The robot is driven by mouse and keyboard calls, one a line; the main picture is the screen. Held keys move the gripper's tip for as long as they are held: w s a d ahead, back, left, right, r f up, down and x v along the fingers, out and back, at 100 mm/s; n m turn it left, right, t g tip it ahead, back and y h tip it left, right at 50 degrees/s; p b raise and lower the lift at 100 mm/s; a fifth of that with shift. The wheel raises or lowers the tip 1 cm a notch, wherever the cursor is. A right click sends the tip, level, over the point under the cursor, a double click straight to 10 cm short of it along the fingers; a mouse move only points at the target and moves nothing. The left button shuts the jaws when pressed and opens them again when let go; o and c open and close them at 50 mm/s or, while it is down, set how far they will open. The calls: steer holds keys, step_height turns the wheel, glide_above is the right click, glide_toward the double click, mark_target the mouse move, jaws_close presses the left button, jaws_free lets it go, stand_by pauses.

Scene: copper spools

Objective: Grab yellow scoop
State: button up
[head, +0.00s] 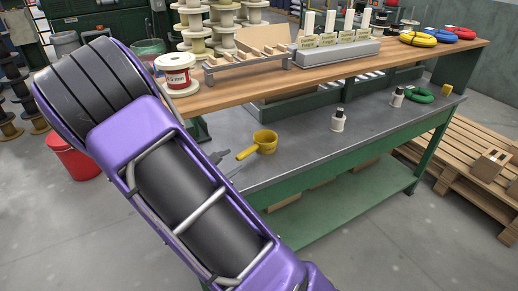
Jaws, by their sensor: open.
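The yellow scoop (263,142) lies on the grey metal lower worktop, with its round cup to the right and its short handle pointing left toward my arm. My gripper (227,163) is mostly hidden behind my purple arm. Only its grey fingertips show past the arm's right edge, just left of and nearer than the scoop's handle. The gripper is open, and a small gap seems to lie between it and the scoop.
The grey worktop (300,158) holds two white bottles (338,120) and a green coil (419,95). A wooden shelf (240,90) above it carries spools and coloured coils. A red bucket (75,157) stands at left, wooden pallets (470,160) at right.

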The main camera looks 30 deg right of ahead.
mark_target(250, 150)
steer(key=b+x, duration=0.1)
steer(key=x, duration=1.2)
steer(key=shift+w+d, duration=0.1)
steer(key=shift+w, duration=0.1)
jaws_close()
